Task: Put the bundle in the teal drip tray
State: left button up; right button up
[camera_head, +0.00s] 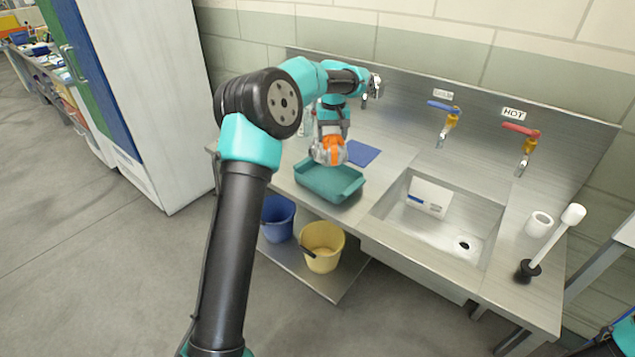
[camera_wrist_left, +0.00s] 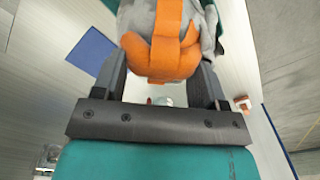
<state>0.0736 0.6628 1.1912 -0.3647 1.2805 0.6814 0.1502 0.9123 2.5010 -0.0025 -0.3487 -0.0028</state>
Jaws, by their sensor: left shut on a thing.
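The bundle (camera_head: 329,149) is grey cloth with orange bands; the left wrist view shows it close up (camera_wrist_left: 170,58). My left gripper (camera_head: 331,138) points down and is shut on the bundle, with one finger on each side in the left wrist view (camera_wrist_left: 160,70). The teal drip tray (camera_head: 328,186) sits on the steel counter left of the sink. In the head view the bundle overlaps the tray's back rim, and its gap above the tray cannot be told. My right gripper is not in view.
A blue cloth or mat (camera_head: 362,153) lies behind the tray. Blue (camera_head: 277,217) and yellow (camera_head: 322,246) buckets are on the shelf below.

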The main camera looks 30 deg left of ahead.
aim_at(332, 150)
pick_arm(q)
jog(key=shift+f, duration=3.15)
jog(key=shift+f, duration=1.85)
jog(key=shift+f, duration=0.15)
jog(key=o, duration=1.4)
notch_tip(332, 150, up, 12)
jog(key=shift+r, duration=0.15)
